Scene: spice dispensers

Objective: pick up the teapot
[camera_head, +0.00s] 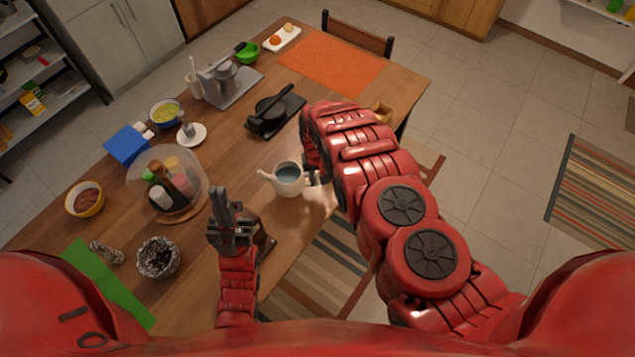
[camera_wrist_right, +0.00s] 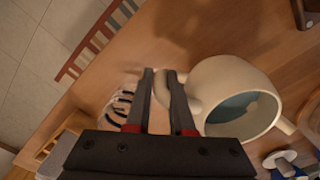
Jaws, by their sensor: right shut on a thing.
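The teapot (camera_head: 288,180) is white and open at the top, with dark liquid or a dark inside. It is at the table's near right edge in the head view, spout to the left. It also shows large in the right wrist view (camera_wrist_right: 225,75), about upright. My right gripper (camera_wrist_right: 160,75) is shut on the teapot's handle (camera_wrist_right: 163,92); in the head view my right arm mostly hides this gripper. I cannot tell whether the teapot touches the table. My left gripper (camera_head: 221,200) is over the table's near side, left of the teapot and holding nothing visible; its finger gap is unclear.
A black pan on a dark board (camera_head: 274,112) stands behind the teapot. A glass dome over bottles (camera_head: 168,182) and a bowl of dark pieces (camera_head: 158,257) are to the left. A chair (camera_head: 428,170) stands beside the near right table edge. The orange mat (camera_head: 330,62) is clear.

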